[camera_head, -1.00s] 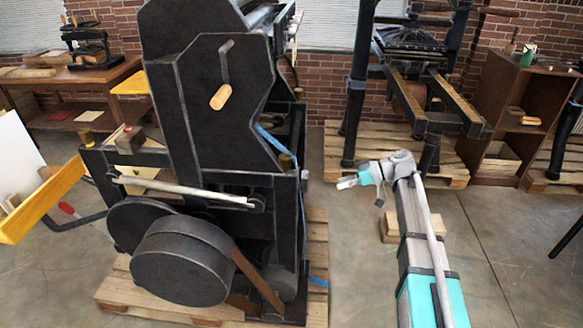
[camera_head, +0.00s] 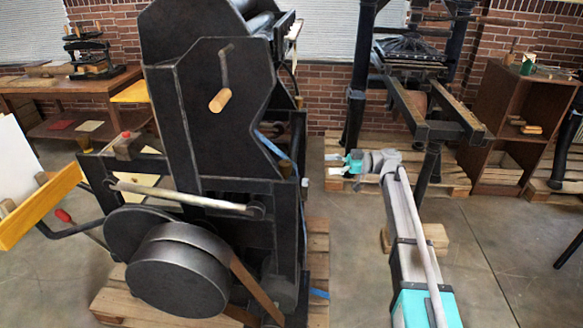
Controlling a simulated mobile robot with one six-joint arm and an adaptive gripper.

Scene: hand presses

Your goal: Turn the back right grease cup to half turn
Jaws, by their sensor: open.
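The black press (camera_head: 235,115) stands on a wooden pallet at left centre. A small brass grease cup (camera_head: 284,163) sits on its right side, partly lost against the dark frame. Another small brass-coloured piece (camera_head: 298,101) shows farther back on the right edge; I cannot tell for sure whether it is a cup. A further brass cup (camera_head: 83,144) is at the far left corner.
A second press (camera_head: 418,100) on a pallet stands behind my arm. A wooden cabinet (camera_head: 517,120) is at the right and a table (camera_head: 75,90) at the back left. A yellow-edged tray (camera_head: 40,207) juts in at left. Floor is free between the presses.

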